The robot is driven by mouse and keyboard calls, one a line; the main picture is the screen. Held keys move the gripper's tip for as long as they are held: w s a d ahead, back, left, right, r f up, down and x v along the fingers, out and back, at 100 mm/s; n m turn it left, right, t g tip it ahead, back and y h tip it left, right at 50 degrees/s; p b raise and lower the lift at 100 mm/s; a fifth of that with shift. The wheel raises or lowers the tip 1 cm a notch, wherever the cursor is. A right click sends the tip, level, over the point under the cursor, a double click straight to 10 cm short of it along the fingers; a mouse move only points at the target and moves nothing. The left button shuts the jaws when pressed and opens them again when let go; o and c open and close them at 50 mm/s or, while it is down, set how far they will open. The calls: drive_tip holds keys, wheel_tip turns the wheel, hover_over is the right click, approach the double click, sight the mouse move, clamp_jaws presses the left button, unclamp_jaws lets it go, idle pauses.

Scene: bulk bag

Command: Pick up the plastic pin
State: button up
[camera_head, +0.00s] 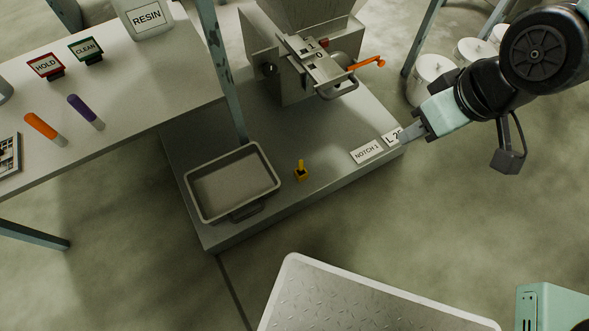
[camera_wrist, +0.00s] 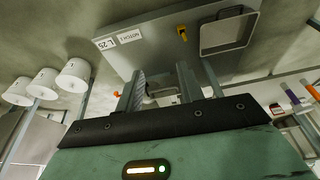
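The plastic pin (camera_head: 301,171) is small and yellow with a dark patch on its base. It stands upright on the grey platform (camera_head: 320,182), right of the grey tray (camera_head: 272,160). In the wrist view the pin (camera_wrist: 182,34) shows small, beyond the fingers. My gripper (camera_head: 406,136) is at the platform's right end, near the white labels, well to the right of the pin. In the wrist view the fingers of my gripper (camera_wrist: 158,82) are apart with nothing held between them.
A hopper machine (camera_head: 283,85) with an orange lever (camera_head: 368,62) stands behind the pin. A table leg (camera_head: 222,75) rises behind the tray. White label plates (camera_head: 367,151) lie at the platform's right edge. White buckets (camera_head: 431,80) stand behind my arm.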

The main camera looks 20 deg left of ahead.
drive_tip(key=w+a+f+n+t+y+b, duration=0.1)
drive_tip(key=w+a+f, duration=0.2)
drive_tip(key=f, duration=0.3)
drive_tip(key=w+a+f+n+y+b, duration=0.1)
drive_tip(key=w+a+f+y, duration=0.15)
drive_tip(key=f, duration=0.35)
drive_tip(key=n+t+y+b, duration=0.1)
drive_tip(key=n+y+b, duration=0.2)
drive_tip(key=y, duration=0.4)
approach(302, 165)
drive_tip(key=b+x, duration=0.6)
drive_tip(key=shift+f, duration=0.1)
drive_tip(key=shift+w+a+f+b, duration=0.15)
drive_tip(key=shift+a+b, duration=0.15)
drive_tip(key=shift+a, duration=0.25)
drive_tip(key=b+x, duration=0.4)
drive_tip(key=shift+w+f, duration=0.15)
drive_tip(key=shift+w, duration=0.05)
drive_tip(key=shift+w+a, duration=0.15)
drive_tip(key=shift+a, duration=0.35)
drive_tip(key=shift+h, duration=0.25)
clamp_jaws()
